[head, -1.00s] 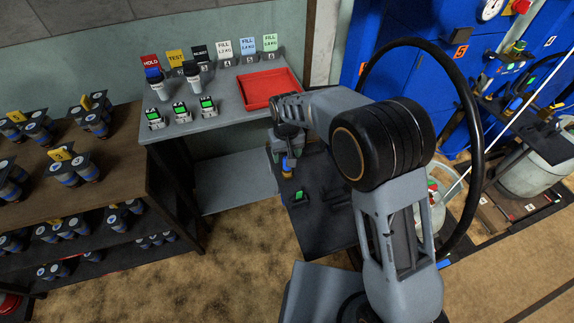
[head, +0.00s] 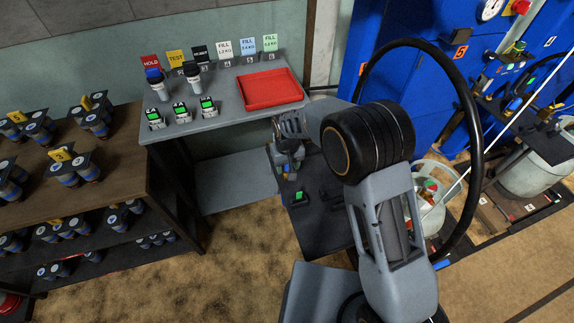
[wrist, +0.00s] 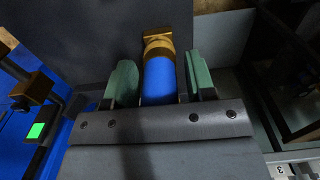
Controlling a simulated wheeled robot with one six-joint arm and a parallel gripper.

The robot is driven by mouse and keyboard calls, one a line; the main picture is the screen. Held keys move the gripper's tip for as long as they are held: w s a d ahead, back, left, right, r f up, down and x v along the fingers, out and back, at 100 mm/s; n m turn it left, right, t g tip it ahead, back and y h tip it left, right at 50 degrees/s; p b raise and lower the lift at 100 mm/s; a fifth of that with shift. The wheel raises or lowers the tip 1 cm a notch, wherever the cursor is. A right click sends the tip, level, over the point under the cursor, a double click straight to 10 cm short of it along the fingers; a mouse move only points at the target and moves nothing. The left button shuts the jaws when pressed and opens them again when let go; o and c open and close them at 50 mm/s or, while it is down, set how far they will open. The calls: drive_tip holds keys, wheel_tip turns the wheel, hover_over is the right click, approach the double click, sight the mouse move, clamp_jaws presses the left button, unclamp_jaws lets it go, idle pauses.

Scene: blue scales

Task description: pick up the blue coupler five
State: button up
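A blue coupler with a brass end (wrist: 160,75) stands out between the two green fingers of my gripper (wrist: 160,82) in the wrist view. Narrow gaps show between the coupler and both fingers, so the gripper is open around it. No number is legible on the coupler. In the head view, my gripper (head: 288,160) is low over a dark platform (head: 322,232) in front of the grey bench. Only a small blue and orange bit shows below it there, and the fingers are mostly hidden.
A small device with a green screen (head: 298,198) sits on the platform, close to my gripper. The grey bench (head: 232,122) behind holds a red tray (head: 270,90), several label cards and green-screen devices. A brown shelf (head: 110,160) with several couplers stands left; a black hoop (head: 478,150) is right.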

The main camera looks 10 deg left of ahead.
drive_tip(key=c, duration=0.8)
drive_tip(key=shift+o, duration=0.2)
drive_tip(key=shift+r, duration=0.15)
drive_tip(key=shift+r, duration=0.6)
drive_tip(key=s+d+r, duration=0.7)
drive_tip(key=s+r, duration=0.4)
drive_tip(key=s, duration=0.1)
drive_tip(key=shift+r+b, duration=0.25)
drive_tip(key=shift+b, duration=0.05)
drive_tip(key=shift+d, duration=0.1)
